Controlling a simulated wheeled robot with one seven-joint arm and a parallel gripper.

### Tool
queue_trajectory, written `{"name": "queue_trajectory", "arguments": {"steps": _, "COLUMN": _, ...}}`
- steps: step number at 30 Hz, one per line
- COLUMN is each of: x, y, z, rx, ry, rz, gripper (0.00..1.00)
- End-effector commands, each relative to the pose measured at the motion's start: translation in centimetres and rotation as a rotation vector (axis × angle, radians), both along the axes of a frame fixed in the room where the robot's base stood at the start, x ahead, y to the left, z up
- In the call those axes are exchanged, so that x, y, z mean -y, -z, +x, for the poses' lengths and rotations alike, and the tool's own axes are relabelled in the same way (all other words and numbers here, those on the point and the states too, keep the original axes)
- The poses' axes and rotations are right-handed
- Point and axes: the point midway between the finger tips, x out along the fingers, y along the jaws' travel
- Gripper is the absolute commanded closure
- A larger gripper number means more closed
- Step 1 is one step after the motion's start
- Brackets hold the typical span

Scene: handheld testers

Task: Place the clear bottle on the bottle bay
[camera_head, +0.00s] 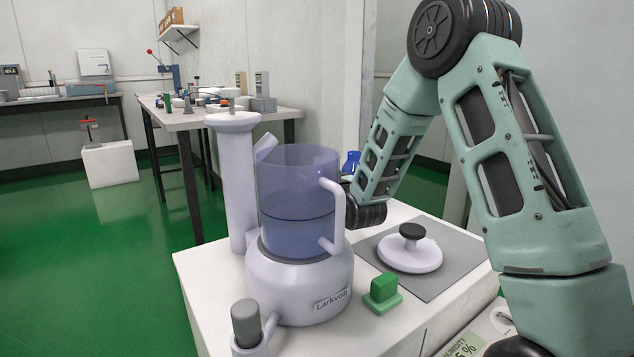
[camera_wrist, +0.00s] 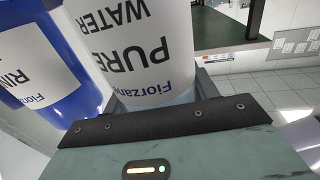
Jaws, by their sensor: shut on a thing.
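In the wrist view, the clear bottle (camera_wrist: 148,45) has a white label reading "PURE WATER", which appears upside down. My gripper (camera_wrist: 157,98) is shut on this bottle; the bottle's far end runs out of the picture. A blue bottle (camera_wrist: 62,95) with a white label stands close beside it on the left. In the head view, my arm reaches down behind the coffee-machine-like device, and the gripper and clear bottle are hidden there. A bit of a blue bottle (camera_head: 350,162) shows beside the arm. I cannot make out the bottle bay in either view.
The lavender device (camera_head: 300,285) with its translucent blue jar (camera_head: 297,185) stands on the white table (camera_head: 215,275). A round lid (camera_head: 410,255) lies on a grey mat (camera_head: 445,270), near a green block (camera_head: 383,290). Another table (camera_head: 190,120) stands farther back.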

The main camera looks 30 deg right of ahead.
Motion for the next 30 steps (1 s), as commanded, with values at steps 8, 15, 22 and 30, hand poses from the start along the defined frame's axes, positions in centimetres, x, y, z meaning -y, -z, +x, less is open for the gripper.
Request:
{"name": "queue_trajectory", "arguments": {"steps": 8, "x": 0.0, "y": 0.2, "z": 0.0, "rx": 0.000, "ry": 0.000, "rz": 0.000, "gripper": 0.31}}
{"name": "queue_trajectory", "arguments": {"steps": 15, "x": 0.0, "y": 0.2, "z": 0.0, "rx": 0.000, "ry": 0.000, "rz": 0.000, "gripper": 0.20}}
{"name": "queue_trajectory", "arguments": {"steps": 22, "x": -0.1, "y": -0.2, "z": -0.6, "rx": -0.003, "ry": 0.000, "rz": 0.000, "gripper": 0.20}}
{"name": "queue_trajectory", "arguments": {"steps": 30, "x": -0.7, "y": -0.4, "z": -6.1, "rx": -0.004, "ry": 0.000, "rz": -0.001, "gripper": 0.20}}
